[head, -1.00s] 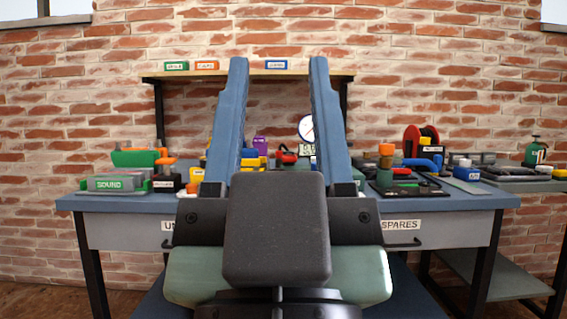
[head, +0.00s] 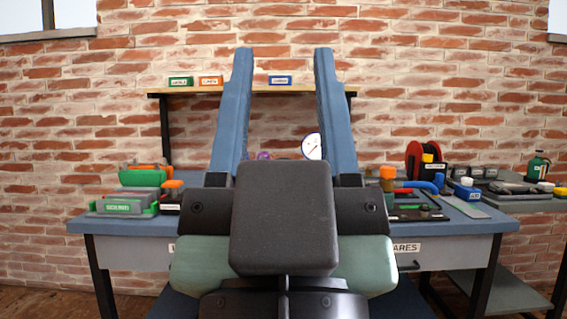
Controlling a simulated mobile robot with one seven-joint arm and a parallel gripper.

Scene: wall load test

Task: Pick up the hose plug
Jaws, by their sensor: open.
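I cannot pick out the hose plug for certain. A blue curved piece (head: 420,186) lies on the right part of the blue-topped workbench (head: 85,224), beside an orange-capped item (head: 387,178). My gripper body hides the middle of the bench top, and anything lying there is out of sight.
A red reel (head: 413,160) stands at the bench's right back. A green and grey case (head: 125,204) sits at the left. A white dial gauge (head: 311,146) shows between the fingers. A wall shelf (head: 200,90) holds small labelled boxes. A lower side table (head: 520,203) stands at right.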

